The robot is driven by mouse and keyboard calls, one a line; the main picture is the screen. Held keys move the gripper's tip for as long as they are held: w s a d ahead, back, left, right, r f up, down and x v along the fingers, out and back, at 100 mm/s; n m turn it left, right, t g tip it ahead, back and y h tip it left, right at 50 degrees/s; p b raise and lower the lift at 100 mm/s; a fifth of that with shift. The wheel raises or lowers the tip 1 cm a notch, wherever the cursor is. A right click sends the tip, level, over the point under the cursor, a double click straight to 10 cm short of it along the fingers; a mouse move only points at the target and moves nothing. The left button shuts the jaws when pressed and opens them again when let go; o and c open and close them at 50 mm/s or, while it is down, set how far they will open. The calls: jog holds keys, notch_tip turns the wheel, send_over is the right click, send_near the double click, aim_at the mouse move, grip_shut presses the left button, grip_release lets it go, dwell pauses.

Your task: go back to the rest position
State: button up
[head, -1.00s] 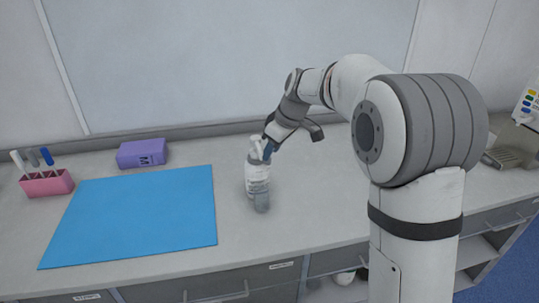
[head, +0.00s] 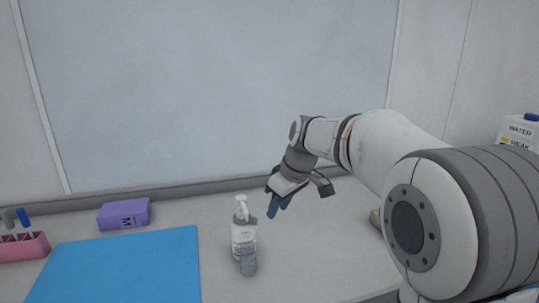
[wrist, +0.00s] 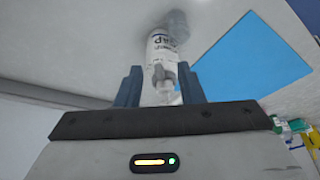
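My gripper (head: 278,204) is raised to the right of a white pump bottle (head: 243,232), apart from it. In the wrist view, my gripper's two blue fingers (wrist: 159,88) stand apart with nothing held between them. The bottle shows beyond them in the wrist view (wrist: 163,50), with printed letters on its label. The bottle stands upright on the counter (head: 330,240). A grey shape shows at its lower front; I cannot tell whether it is part of the bottle.
A blue mat (head: 120,268) lies left of the bottle. A purple box (head: 124,214) and a pink holder (head: 22,246) with pens are further left. A white container marked WATER (head: 517,131) is at the right. The wall closes the back.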

jog(key=s+d+f+m+h, duration=0.1)
jog(key=s+d+f+m, duration=0.1)
jog(key=s, duration=0.6)
jog(key=s+d+f+m+h, duration=0.1)
jog(key=s+d+f+m, duration=0.2)
jog(key=s+d, duration=0.3)
jog(key=s+d+f+m+h, duration=0.1)
jog(key=s+d+f+m, duration=0.2)
jog(key=s, duration=0.9)
jog(key=shift+d+m, duration=1)
jog(key=shift+d, duration=0.05)
